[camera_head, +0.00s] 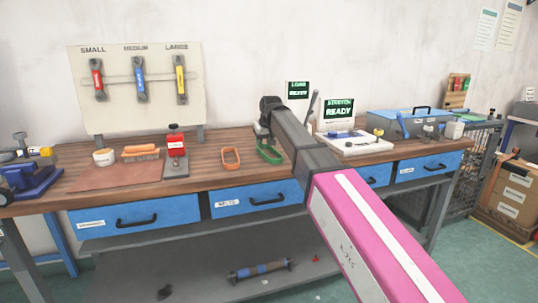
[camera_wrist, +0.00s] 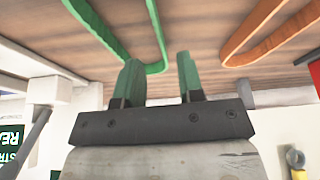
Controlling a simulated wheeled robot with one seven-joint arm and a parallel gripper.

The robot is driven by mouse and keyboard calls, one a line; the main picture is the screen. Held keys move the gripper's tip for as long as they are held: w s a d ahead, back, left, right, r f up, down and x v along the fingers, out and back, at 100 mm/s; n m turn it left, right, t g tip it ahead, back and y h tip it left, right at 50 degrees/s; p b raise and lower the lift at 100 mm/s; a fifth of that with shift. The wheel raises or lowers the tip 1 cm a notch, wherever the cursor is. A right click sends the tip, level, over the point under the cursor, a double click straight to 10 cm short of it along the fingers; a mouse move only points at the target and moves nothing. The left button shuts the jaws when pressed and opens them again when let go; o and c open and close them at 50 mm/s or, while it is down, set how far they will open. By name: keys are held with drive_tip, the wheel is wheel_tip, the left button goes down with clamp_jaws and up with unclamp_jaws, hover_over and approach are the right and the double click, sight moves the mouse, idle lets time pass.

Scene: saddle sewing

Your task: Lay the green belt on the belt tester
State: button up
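The green belt (camera_head: 269,153) is a loop lying on the wooden bench top, left of my arm. In the wrist view the green belt (camera_wrist: 111,36) runs from the upper left, and its curved end shows between and beyond my fingers. My gripper (camera_wrist: 158,65) is open, its two fingers apart with nothing held between them.
An orange belt (camera_head: 231,158) lies left of the green one. A red-topped device (camera_head: 176,150) stands farther left. A LOAD READY screen (camera_head: 298,90) is behind my arm. A blue toolbox (camera_head: 402,122) stands at the right. The front bench strip near the belts is clear.

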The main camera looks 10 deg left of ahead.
sight(262, 152)
drive_tip(key=shift+x, duration=2.55)
clamp_jaws()
